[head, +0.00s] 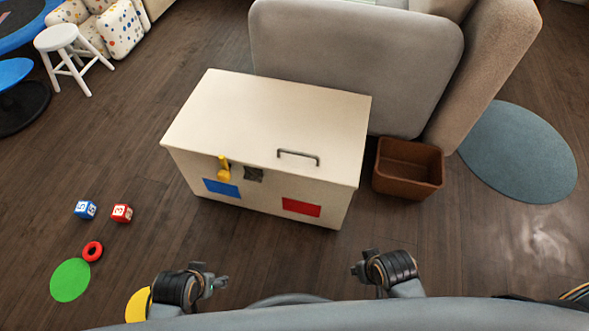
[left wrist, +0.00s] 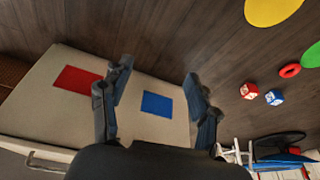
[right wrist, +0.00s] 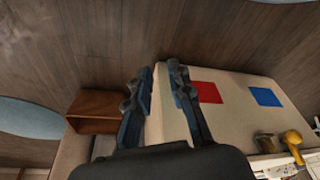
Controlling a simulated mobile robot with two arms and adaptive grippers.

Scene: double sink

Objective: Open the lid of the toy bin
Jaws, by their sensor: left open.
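The toy bin (head: 258,108) is a cream box whose lid (head: 270,115) is shut. A dark bar handle (head: 298,156) sits near the lid's front edge. It also shows in the left wrist view (left wrist: 45,163). A yellow part (head: 223,170) and a dark metal plate (head: 253,174) are on the bin's front near the lid edge. My left gripper (head: 222,281) is open and empty, apart from the bin's front. My right gripper (head: 362,262) is partly open and empty, low and apart from the bin's right front corner. Both wrist views look over the bin's front face.
A brown open box (head: 409,150) stands close to the bin's right side. A grey sofa (head: 355,65) is behind the bin. Blue (head: 85,210) and red (head: 122,213) blocks and a red ring (head: 92,251) lie on the floor at left. The floor before the bin is clear.

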